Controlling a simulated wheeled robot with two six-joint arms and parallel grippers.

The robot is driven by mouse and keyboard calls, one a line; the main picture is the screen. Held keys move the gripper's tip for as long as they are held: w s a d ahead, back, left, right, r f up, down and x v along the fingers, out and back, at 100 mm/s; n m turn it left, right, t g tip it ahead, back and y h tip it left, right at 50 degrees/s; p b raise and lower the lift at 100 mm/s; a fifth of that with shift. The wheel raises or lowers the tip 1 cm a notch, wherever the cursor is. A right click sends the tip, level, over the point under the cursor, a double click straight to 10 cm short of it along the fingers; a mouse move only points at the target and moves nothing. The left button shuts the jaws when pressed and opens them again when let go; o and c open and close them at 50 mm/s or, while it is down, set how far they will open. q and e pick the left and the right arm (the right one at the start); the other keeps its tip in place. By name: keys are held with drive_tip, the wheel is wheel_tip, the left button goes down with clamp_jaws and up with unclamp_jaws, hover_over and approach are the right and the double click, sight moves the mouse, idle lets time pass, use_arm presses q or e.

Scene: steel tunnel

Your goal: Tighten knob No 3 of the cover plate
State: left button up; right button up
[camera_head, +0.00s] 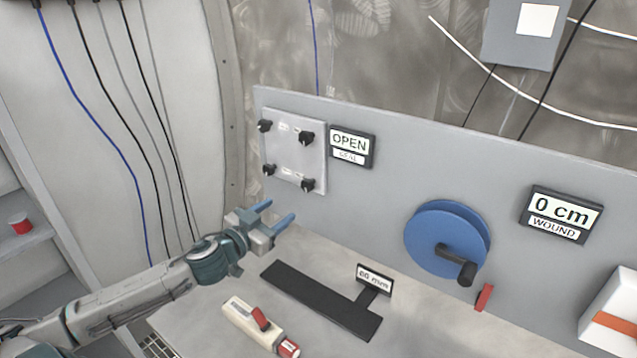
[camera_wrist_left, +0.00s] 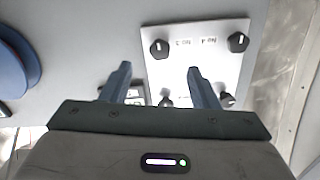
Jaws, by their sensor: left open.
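The cover plate (camera_head: 285,152) is a pale square on the grey panel with a black knob at each corner. In the left wrist view the plate (camera_wrist_left: 195,65) is upside down, with labels No 3 and No 4. Knob No 3 (camera_wrist_left: 160,48) is the one beside the No 3 label; in the head view it is the lower right knob (camera_head: 307,184). My left gripper (camera_head: 281,209) is open and empty, below and in front of the plate. In the left wrist view its fingertips (camera_wrist_left: 159,68) are apart, with knob No 3 just beyond the gap. My right gripper is not in view.
A sign (camera_head: 351,146) reading OPEN SEAL is right of the plate. A blue wheel (camera_head: 446,238) with a black crank stands further right, near a 0 cm WOUND sign (camera_head: 561,214). A black T-shaped piece (camera_head: 318,298) and a cream tool (camera_head: 258,325) lie on the bench.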

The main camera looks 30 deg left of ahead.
sight(305, 187)
use_arm(q)
drive_tip(key=w, duration=0.2)
drive_tip(key=w+p, duration=0.1)
drive_tip(key=w, duration=0.2)
drive_tip(key=w+r, duration=0.1)
drive_tip(key=w, duration=0.2)
drive_tip(key=shift+w+d+r+p, duration=0.1)
drive_tip(key=shift+w+d+p, duration=0.1)
drive_tip(key=shift+d+p, duration=0.1)
drive_tip(key=shift+w, duration=0.6)
drive_tip(key=c, duration=1)
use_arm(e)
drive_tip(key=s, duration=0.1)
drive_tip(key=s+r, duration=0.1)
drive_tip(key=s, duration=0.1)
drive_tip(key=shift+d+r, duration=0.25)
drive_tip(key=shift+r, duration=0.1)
